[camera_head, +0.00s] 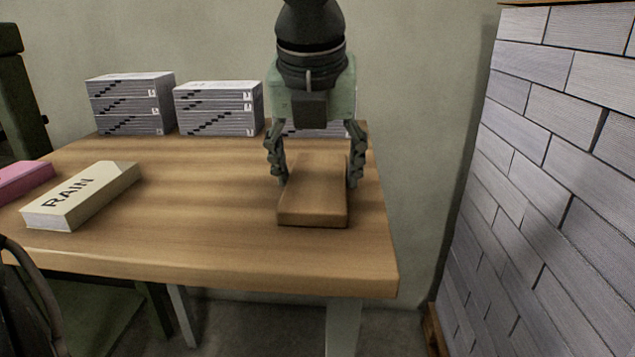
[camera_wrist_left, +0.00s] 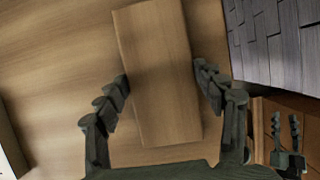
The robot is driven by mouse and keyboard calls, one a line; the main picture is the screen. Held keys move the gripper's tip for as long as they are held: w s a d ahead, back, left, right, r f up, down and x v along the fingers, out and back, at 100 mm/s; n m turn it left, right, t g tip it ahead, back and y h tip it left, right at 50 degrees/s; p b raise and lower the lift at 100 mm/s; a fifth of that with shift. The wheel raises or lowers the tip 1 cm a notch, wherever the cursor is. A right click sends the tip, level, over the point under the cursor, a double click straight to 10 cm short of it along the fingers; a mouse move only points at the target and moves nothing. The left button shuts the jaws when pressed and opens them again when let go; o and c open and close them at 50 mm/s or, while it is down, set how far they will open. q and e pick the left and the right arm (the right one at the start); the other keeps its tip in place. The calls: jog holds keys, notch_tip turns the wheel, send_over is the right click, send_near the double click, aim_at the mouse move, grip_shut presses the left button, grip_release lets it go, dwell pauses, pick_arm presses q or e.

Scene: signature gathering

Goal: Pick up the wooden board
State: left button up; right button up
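The wooden board (camera_head: 312,213) is a plain brown block lying near the right end of the wooden table. It also shows in the left wrist view (camera_wrist_left: 158,60). My left gripper (camera_head: 317,183) points down over the board with one finger beside each long edge. In the left wrist view its fingertips (camera_wrist_left: 162,72) are at or very near both edges; I cannot tell whether they press on it. My right gripper (camera_wrist_left: 285,120) shows small at the lower right of the left wrist view, its two fingers apart and empty.
A cream "RAIN" block (camera_head: 82,197) and a pink block (camera_head: 22,180) lie on the table (camera_head: 200,235) at left. Stacks of grey-sided blocks (camera_head: 218,108) line its back edge. A tall pile of grey blocks (camera_head: 560,150) stands at right. The table's middle is clear.

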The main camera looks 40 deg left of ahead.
pick_arm(q)
jog(key=c, duration=0.7)
jog(key=shift+o, duration=0.2)
jog(key=shift+r, duration=0.1)
